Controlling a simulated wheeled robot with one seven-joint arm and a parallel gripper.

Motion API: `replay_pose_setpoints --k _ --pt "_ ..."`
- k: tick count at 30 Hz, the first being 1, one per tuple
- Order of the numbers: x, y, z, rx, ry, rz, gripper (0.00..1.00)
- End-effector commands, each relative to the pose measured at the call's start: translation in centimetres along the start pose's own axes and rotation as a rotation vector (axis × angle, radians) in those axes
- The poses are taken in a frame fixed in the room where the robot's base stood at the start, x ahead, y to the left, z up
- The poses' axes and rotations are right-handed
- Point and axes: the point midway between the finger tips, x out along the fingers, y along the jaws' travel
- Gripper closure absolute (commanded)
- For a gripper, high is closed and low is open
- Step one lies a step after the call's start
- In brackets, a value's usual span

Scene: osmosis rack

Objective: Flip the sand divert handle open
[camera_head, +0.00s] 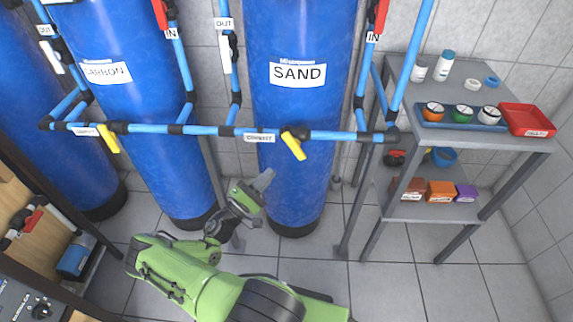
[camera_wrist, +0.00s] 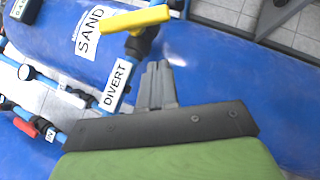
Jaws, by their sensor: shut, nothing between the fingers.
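The sand divert handle (camera_head: 293,145) is a yellow lever on the horizontal blue pipe in front of the blue SAND tank (camera_head: 290,110). It sits crosswise to the pipe, to the right of a white label. In the wrist view, the yellow handle (camera_wrist: 135,18) is on a black valve body (camera_wrist: 143,43) beside the DIVERT label (camera_wrist: 115,82). My gripper (camera_head: 266,178) is below and left of the handle in the head view, apart from it. In the wrist view, my gripper's grey fingers (camera_wrist: 158,66) are together and empty, just below the valve.
A second yellow handle (camera_head: 108,138) is on the same pipe by the CARBON tank (camera_head: 130,105). A metal shelf (camera_head: 460,138) with bottles and a red tray (camera_head: 527,120) stands at the right. Upright blue pipes with red handles rise above. Tiled floor is open between the tanks and shelf.

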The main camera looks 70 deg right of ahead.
Motion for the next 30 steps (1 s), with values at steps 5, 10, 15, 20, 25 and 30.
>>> replay_pose_setpoints --k 5,10,15,20,25,30 --pt "4.0 -0.1 0.1 0.001 -0.004 0.0 1.0" --pt "6.0 -0.1 2.1 -0.003 -0.003 0.0 1.0" --pt "6.7 0.0 2.8 0.001 0.0 -0.001 1.0" --pt "6.8 0.0 2.8 0.001 0.001 0.0 1.0" --pt "6.7 0.0 2.9 0.001 0.001 0.0 1.0" --pt "5.8 0.1 3.5 -0.002 0.001 0.001 1.0"
